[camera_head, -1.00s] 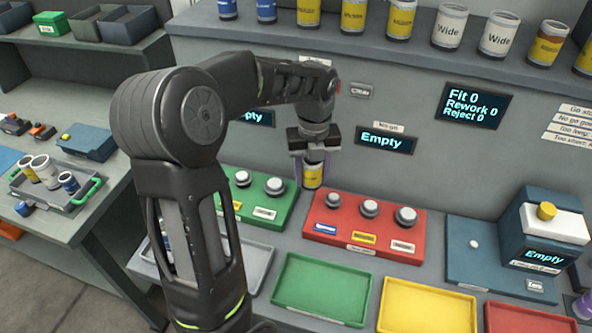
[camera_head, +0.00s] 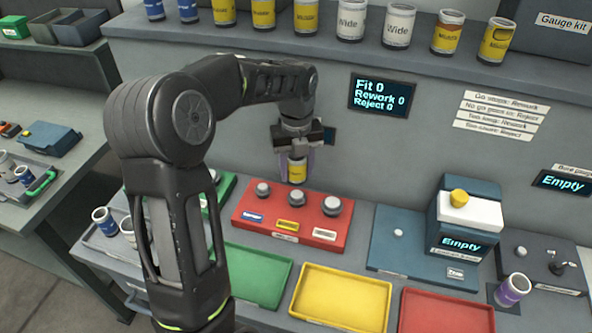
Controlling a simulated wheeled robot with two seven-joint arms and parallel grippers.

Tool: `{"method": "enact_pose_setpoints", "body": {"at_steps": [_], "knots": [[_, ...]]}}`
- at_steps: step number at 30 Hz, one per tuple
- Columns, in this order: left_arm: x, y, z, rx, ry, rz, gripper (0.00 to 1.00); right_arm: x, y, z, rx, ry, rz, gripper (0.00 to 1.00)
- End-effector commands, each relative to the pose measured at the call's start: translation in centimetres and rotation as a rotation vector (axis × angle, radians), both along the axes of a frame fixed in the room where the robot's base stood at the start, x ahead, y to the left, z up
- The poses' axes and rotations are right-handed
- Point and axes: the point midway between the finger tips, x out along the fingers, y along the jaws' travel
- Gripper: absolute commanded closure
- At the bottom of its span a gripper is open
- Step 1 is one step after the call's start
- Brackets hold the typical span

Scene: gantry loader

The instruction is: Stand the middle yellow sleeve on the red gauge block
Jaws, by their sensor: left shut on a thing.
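My left gripper (camera_head: 297,163) is shut on a yellow sleeve (camera_head: 297,173) and holds it upright above the back of the red gauge block (camera_head: 247,225). The block carries three grey round-topped gauges: a small one (camera_head: 263,190) at left, a middle one (camera_head: 298,198) and a larger one (camera_head: 332,205) at right. Blue, yellow and white labels lie in front of them. The sleeve appears behind and above the middle gauge; I cannot tell the exact gap. My right gripper is not in view.
Green (camera_head: 250,277), yellow (camera_head: 341,302) and red (camera_head: 445,313) trays lie along the front. A blue tester (camera_head: 467,225) stands right of the block. A purple sleeve (camera_head: 512,290) stands further right. Several sleeves stand on the upper shelf (camera_head: 290,37). My left arm hides part of the grey tray at left.

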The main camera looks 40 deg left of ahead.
Motion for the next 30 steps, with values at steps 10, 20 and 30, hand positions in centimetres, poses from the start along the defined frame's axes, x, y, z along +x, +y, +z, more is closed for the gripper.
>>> {"method": "enact_pose_setpoints", "body": {"at_steps": [10, 20, 30], "knots": [[0.2, 0.1, 0.1, 0.0, -0.001, 0.005, 1.0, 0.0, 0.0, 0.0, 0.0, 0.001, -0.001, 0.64], [0.2, 0.1, -0.3, 0.0, -0.001, 0.005, 1.0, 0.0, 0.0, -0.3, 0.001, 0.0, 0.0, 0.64], [0.2, 0.0, -2.2, 0.0, 0.0, 0.004, 1.0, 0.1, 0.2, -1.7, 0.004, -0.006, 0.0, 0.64]]}}
